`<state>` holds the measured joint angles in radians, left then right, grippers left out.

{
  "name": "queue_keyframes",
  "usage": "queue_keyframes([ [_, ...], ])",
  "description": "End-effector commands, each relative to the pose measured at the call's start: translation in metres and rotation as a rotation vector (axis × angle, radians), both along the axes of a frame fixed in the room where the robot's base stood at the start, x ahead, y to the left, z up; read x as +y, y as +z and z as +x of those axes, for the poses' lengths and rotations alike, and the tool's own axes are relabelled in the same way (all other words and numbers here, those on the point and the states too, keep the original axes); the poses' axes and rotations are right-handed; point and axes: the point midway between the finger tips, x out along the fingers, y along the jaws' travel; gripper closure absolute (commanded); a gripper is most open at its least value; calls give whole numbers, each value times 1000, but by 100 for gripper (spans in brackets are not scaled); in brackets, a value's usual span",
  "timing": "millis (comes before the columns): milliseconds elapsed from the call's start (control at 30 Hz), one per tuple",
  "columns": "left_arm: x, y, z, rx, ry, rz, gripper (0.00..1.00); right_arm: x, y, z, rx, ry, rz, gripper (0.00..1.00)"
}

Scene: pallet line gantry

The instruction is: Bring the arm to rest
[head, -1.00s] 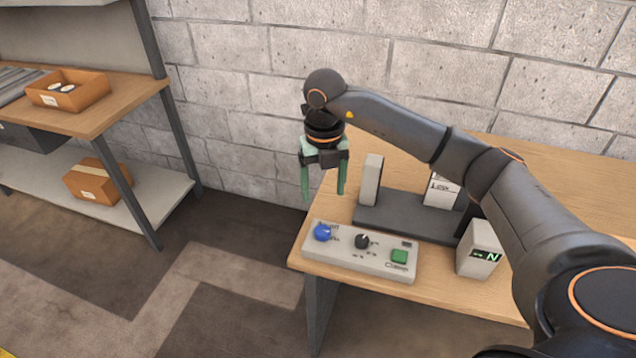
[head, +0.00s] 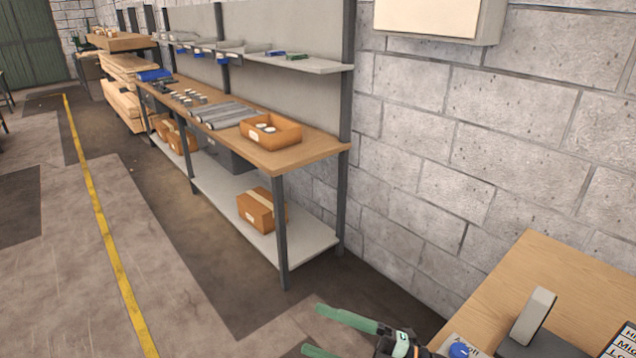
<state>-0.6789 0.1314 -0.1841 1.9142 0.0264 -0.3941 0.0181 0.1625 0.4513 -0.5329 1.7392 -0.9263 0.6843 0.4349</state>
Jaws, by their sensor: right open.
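My right gripper (head: 332,332) shows at the bottom edge of the head view, with its two green fingers pointing left. The fingers are apart and nothing is between them. It is left of the wooden table (head: 545,262), beside the corner with the control box. Only a bit of that box shows, with its blue knob (head: 460,351). Most of my right arm is below the picture. My left gripper is not in view.
A long workbench (head: 315,152) runs along the wall with an orange open box (head: 270,131), metal bars and a lower shelf with a cardboard carton (head: 262,209). A grey upright block (head: 533,316) stands on the table.

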Motion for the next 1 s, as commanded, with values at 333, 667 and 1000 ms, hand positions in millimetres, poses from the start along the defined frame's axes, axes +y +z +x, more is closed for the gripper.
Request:
queue_keyframes([
  [333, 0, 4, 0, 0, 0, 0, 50, -110, -134, -8, 779, -794, 348, 24],
  [667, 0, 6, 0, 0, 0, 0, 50, -153, -254, -124, 1365, -1120, 299, 24],
  [1000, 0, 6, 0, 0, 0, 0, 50, -155, -265, -141, 1431, -1143, 285, 26],
])
